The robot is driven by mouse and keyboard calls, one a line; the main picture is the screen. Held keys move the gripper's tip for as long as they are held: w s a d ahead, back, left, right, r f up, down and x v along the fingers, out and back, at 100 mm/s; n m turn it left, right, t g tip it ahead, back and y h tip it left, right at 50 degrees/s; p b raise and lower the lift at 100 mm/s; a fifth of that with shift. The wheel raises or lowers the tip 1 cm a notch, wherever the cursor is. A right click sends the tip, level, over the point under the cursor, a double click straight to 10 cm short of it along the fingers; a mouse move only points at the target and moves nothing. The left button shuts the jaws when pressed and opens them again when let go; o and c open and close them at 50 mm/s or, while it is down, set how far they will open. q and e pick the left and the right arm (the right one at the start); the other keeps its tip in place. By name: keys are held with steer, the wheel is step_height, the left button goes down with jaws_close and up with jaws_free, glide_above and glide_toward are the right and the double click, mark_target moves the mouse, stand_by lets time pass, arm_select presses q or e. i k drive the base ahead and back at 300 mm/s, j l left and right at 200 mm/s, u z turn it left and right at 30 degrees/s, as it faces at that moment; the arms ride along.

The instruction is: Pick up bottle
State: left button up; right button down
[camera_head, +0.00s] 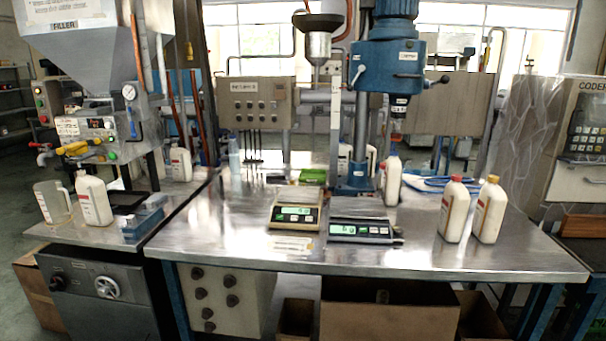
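Several white bottles stand upright. One bottle with a red cap (454,211) stands at the right of the metal table, close beside a bottle with a yellow cap (489,212). Another bottle with a dark blue cap (392,180) stands behind the scales, right of the blue press. A white bottle (93,200) stands on the left bench below the filler. Another white bottle (181,164) stands farther back on that bench. Neither of my grippers shows in this view.
Two scales, a beige one (296,212) and a dark one (361,233), sit mid-table. A blue press (388,62) rises behind them. A jug (52,202) and a blue box (143,222) are on the left bench. The table's front (450,268) is clear.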

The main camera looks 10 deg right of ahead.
mark_target(393, 178)
steer(key=z, duration=1.35)
